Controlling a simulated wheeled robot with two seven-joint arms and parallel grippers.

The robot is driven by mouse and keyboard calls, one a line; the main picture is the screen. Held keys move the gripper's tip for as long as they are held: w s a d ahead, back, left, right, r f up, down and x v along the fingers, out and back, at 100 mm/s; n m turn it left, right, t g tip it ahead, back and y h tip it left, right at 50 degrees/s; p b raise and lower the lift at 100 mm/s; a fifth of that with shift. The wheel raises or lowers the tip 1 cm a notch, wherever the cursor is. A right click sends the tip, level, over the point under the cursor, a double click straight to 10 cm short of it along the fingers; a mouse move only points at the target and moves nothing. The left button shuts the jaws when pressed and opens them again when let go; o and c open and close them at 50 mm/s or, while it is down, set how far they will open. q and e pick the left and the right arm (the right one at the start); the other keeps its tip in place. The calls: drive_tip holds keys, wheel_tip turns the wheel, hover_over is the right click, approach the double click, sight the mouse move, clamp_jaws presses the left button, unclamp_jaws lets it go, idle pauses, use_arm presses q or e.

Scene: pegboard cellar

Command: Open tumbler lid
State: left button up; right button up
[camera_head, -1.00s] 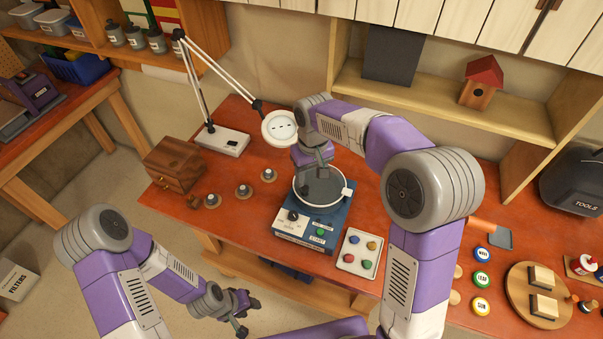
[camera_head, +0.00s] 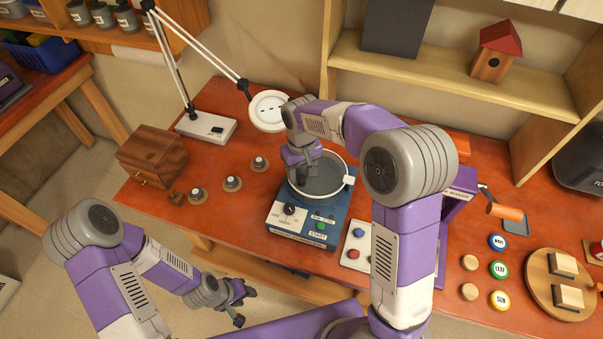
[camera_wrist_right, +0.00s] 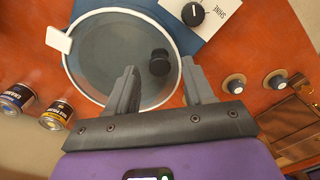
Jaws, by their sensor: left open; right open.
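The tumbler (camera_head: 292,237) is a blue box with a dial and a green start button, carrying a round drum. Its grey see-through lid (camera_head: 328,178) sits flat on the drum with a white tab at the rim. In the right wrist view, the lid (camera_wrist_right: 110,50) has a black knob (camera_wrist_right: 159,62). My right gripper (camera_wrist_right: 160,72) is open over the lid, its fingertips on either side of the knob in that picture; contact cannot be told. In the head view, my right gripper (camera_head: 302,162) hides the knob. My left gripper (camera_head: 236,298) is open and empty, in front of the bench.
A lamp (camera_head: 268,110) leans close behind the right gripper. A wooden box (camera_head: 152,156) and several small knobbed discs (camera_head: 232,183) lie left of the tumbler. A tray of coloured buttons (camera_head: 353,250) is at the right front. Cans (camera_wrist_right: 56,114) show in the wrist view.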

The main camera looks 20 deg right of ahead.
drive_tip(key=shift+f, duration=0.65)
clamp_jaws()
